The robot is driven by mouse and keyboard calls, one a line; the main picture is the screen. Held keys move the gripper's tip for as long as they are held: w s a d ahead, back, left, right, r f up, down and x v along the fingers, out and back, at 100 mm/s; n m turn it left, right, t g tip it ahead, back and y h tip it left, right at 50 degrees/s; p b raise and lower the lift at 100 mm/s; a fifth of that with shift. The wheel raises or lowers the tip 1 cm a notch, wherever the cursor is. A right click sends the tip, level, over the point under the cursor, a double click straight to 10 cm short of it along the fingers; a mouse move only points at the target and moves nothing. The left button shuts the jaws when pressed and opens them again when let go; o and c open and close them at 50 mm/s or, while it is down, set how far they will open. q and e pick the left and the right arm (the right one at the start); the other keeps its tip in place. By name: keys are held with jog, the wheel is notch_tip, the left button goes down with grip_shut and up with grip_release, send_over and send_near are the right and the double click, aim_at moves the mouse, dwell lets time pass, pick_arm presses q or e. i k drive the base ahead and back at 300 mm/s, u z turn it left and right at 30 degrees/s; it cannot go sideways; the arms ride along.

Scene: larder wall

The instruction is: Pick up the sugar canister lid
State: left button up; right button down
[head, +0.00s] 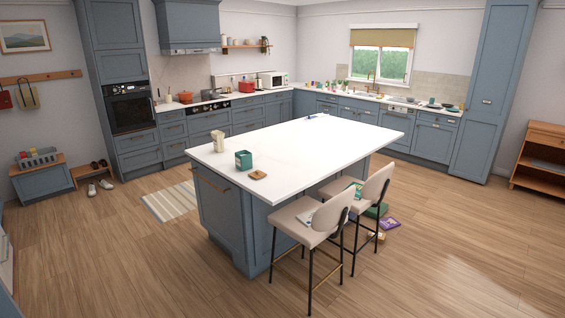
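A teal canister (243,160) stands upright near the front left end of the white island worktop (300,148). A small flat wooden lid (257,175) lies on the worktop just in front and to the right of the canister, apart from it. This looks like the sugar canister lid, but no label is readable from here. Neither of my grippers is in the head view.
A pale box (218,141) stands left of the canister. Two stools (315,218) stand at the island's right side, with loose items (389,223) on the floor beyond. The floor in front is clear. A striped rug (170,201) lies left of the island.

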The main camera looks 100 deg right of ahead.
aim_at(257, 174)
jog(key=z, duration=2.9)
